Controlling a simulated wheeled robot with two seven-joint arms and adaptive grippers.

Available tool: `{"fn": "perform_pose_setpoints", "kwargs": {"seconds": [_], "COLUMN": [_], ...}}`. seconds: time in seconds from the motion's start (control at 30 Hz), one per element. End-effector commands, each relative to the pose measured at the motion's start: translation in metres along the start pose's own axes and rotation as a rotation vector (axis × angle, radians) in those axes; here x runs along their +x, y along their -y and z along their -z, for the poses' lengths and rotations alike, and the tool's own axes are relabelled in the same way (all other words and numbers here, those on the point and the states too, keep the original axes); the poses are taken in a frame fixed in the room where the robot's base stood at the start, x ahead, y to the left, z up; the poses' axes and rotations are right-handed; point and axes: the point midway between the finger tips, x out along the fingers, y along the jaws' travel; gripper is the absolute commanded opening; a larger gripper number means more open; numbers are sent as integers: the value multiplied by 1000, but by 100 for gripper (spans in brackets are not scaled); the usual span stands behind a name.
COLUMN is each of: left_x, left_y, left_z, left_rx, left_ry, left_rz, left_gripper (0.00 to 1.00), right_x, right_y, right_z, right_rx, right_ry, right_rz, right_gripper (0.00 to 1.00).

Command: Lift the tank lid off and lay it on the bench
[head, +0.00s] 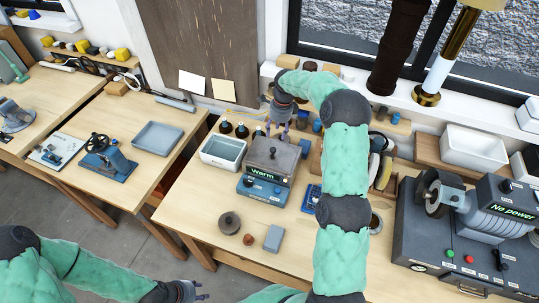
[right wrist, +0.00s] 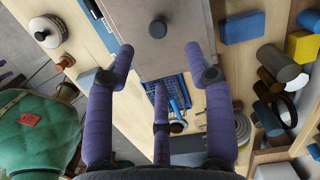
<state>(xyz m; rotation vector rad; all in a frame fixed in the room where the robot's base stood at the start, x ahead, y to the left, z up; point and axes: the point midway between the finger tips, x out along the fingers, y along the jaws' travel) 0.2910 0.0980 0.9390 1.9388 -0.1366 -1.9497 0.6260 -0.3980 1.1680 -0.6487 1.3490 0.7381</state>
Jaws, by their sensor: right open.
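The tank (head: 262,188) is a blue-grey box with a lit "Warm" display, standing on the bench. Its grey lid (head: 286,163) sits on top, with a dark round knob (head: 272,153) in the middle. In the right wrist view the lid (right wrist: 172,60) and its knob (right wrist: 158,29) lie just beyond my fingertips. My right gripper (head: 281,124) is behind and above the lid; its purple fingers (right wrist: 159,52) are spread apart and empty, not around the knob. My left gripper (head: 198,292) is low at the front edge of the head view, away from the tank; its jaws are unclear.
A pale tray (head: 222,150) stands left of the tank, with dark bottles (head: 226,127) behind. A round weight (head: 230,222) and a grey block (head: 273,238) lie in front. A "No power" machine (head: 470,230) fills the right. The bench (head: 195,215) is clear at front left.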

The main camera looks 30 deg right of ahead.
Motion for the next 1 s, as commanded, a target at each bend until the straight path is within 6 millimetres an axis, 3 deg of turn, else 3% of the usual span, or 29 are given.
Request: {"fn": "perform_pose_setpoints", "kwargs": {"seconds": [0.3, 0.57, 1.0], "left_x": [-5, -7, -19], "left_y": [-2, -3, -7], "left_z": [-1, 0, -1], "left_rx": [0, 0, 0], "left_ry": [1, 0, 0], "left_rz": [0, 0, 0], "left_gripper": [40, 40, 40], "right_x": [41, 59, 105], "right_y": [0, 0, -1], "right_z": [0, 0, -1], "right_rx": [1, 0, 0], "right_ry": [0, 0, 1], "right_rz": [-1, 0, 2], "right_gripper": [53, 53, 53]}}
